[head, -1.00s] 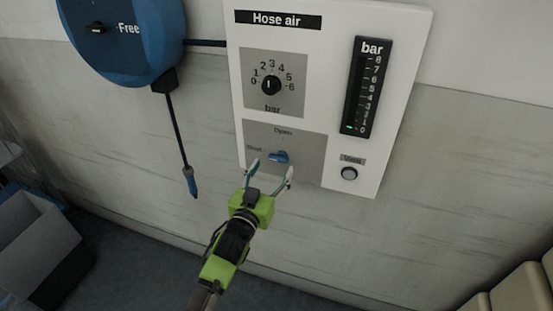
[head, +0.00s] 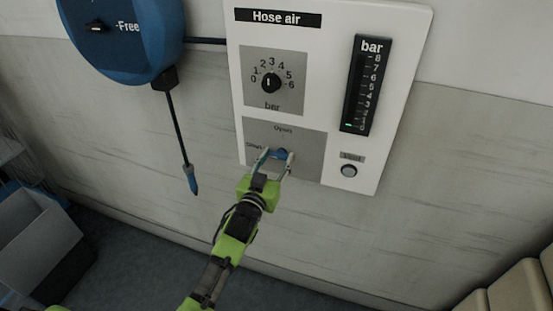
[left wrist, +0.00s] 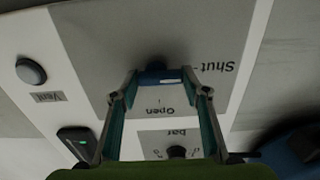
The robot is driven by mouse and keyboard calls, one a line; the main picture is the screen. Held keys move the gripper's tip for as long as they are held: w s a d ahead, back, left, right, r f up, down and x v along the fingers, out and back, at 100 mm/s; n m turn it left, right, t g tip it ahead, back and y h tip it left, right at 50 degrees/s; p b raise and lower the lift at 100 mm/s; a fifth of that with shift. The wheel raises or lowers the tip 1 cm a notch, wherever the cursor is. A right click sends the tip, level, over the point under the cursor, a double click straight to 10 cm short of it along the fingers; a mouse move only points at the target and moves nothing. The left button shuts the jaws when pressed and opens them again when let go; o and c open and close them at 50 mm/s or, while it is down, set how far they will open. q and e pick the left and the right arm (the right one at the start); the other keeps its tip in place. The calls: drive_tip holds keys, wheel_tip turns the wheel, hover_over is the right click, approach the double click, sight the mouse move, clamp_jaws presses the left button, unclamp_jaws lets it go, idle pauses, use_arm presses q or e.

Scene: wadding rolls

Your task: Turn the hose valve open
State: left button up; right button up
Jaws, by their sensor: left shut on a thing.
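The hose valve is a small blue handle (head: 280,153) on the grey plate (head: 308,160) low on the white "Hose air" panel. "Open" is printed above it and "Shut" to its left. The handle lies roughly sideways, not up toward "Open". My left gripper (head: 277,157) is at the plate, shut on the handle with one finger on each side. The left wrist view is upside down and shows the handle (left wrist: 158,77) between the fingertips (left wrist: 160,90). The fingers partly hide the handle in the head view. My right gripper is not in view.
Above the valve is a black pressure knob (head: 271,83). The bar gauge (head: 361,85) has a green light at 0. A round vent button (head: 349,171) is at lower right. A blue hose reel (head: 125,40) with a hanging hose (head: 178,130) is at left. A grey bin (head: 40,245) stands on the floor.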

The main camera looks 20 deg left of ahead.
use_arm(q)
drive_tip(key=shift+m, duration=0.3)
drive_tip(key=m, duration=0.8)
drive_tip(key=shift+d+r, duration=0.1)
drive_tip(key=m, duration=0.4)
drive_tip(key=shift+d+m, duration=0.15)
drive_tip(key=shift+m, duration=0.15)
drive_tip(key=shift+d+m, duration=0.1)
drive_tip(key=shift+m, duration=2.2)
drive_tip(key=o, duration=1.1)
